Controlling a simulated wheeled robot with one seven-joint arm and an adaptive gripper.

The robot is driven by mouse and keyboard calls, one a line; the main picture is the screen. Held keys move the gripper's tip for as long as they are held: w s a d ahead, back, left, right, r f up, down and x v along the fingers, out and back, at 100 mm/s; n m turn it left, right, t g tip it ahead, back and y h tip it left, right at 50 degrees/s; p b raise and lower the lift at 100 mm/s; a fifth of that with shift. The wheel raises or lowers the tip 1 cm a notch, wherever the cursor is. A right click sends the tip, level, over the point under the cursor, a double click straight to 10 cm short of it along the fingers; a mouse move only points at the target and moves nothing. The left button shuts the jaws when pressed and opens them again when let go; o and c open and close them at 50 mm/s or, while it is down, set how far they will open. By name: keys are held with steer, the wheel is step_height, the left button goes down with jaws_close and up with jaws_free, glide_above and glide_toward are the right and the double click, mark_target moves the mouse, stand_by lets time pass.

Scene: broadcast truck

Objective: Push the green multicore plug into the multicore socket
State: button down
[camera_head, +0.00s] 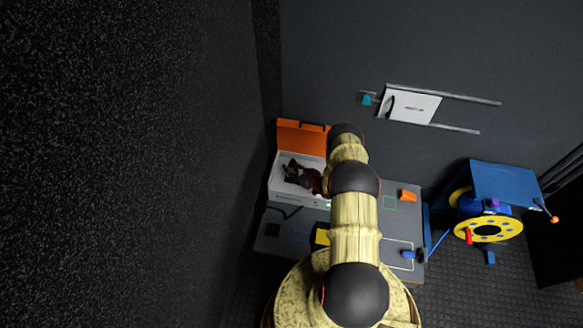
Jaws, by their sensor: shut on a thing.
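My gripper (299,174) is a small dark shape over the open white case (287,197) on the left part of the grey worktop. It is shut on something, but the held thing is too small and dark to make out. A tiny green spot (328,205) shows at the right end of the case's front, beside my arm; I cannot tell whether it is part of a plug. I cannot make out the green multicore plug or the multicore socket for certain. My arm hides the middle of the worktop.
The orange lid (301,136) stands up behind the case. A blue plug (408,254) lies at the front right. A blue-and-yellow cable reel (488,229) stands right.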

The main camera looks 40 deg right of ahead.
steer(key=shift+f, duration=1.2)
steer(key=c, duration=1.4)
jaws_free()
steer(key=shift+o, duration=0.3)
steer(key=v, duration=1.2)
